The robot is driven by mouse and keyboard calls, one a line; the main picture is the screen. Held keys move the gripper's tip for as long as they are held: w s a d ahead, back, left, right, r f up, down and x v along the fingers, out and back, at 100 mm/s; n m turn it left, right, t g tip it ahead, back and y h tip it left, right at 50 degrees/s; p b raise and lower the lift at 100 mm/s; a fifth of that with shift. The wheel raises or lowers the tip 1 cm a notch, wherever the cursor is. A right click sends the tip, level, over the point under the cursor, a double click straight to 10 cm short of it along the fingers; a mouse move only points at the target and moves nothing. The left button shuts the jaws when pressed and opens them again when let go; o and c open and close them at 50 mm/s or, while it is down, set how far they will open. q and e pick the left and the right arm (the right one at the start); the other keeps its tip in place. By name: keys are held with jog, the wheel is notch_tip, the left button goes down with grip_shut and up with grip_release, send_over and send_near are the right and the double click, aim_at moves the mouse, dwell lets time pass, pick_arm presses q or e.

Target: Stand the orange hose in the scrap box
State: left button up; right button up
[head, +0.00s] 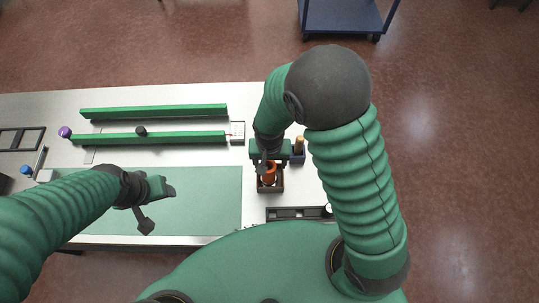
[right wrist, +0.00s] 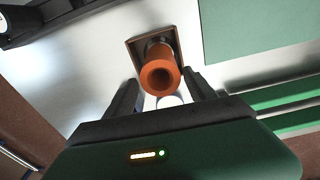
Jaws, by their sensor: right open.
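The orange hose (head: 268,176) stands in the small brown scrap box (head: 271,188) near the table's front edge. In the right wrist view the hose (right wrist: 162,72) points its open round end at the camera, with its far end inside the scrap box (right wrist: 135,50). Its exact tilt and contact with the box floor are hidden. My right gripper (head: 268,161) is open at the hose. In the wrist view its two fingers (right wrist: 162,98) lie apart, on either side of the hose's near end. My left gripper (head: 158,207) is open and empty over the green mat.
The green mat (head: 210,200) lies left of the box. A dark bin (head: 298,157) with a tan object stands behind right. A black tray (head: 285,213) lies in front. Two long green bars (head: 150,112) lie at the back left.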

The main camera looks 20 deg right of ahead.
jog(key=r, duration=0.9)
jog(key=shift+s+r+b, duration=0.15)
jog(key=shift+s+b, duration=0.1)
jog(key=shift+b, duration=0.05)
jog(key=s+d+r+n+t, duration=0.1)
jog(key=s+d+n+t, duration=0.1)
jog(key=s+d+n, duration=0.45)
jog(key=f+m+b, duration=0.1)
jog(key=w+f+b, duration=0.1)
jog(key=d+f+m+b, duration=0.1)
jog(key=f+b, duration=0.1)
jog(key=shift+w+d+m, duration=0.1)
jog(key=shift+w+m, duration=0.25)
jog(key=shift+w, duration=0.05)
jog(key=shift+d, duration=0.25)
jog(key=shift+a, duration=0.1)
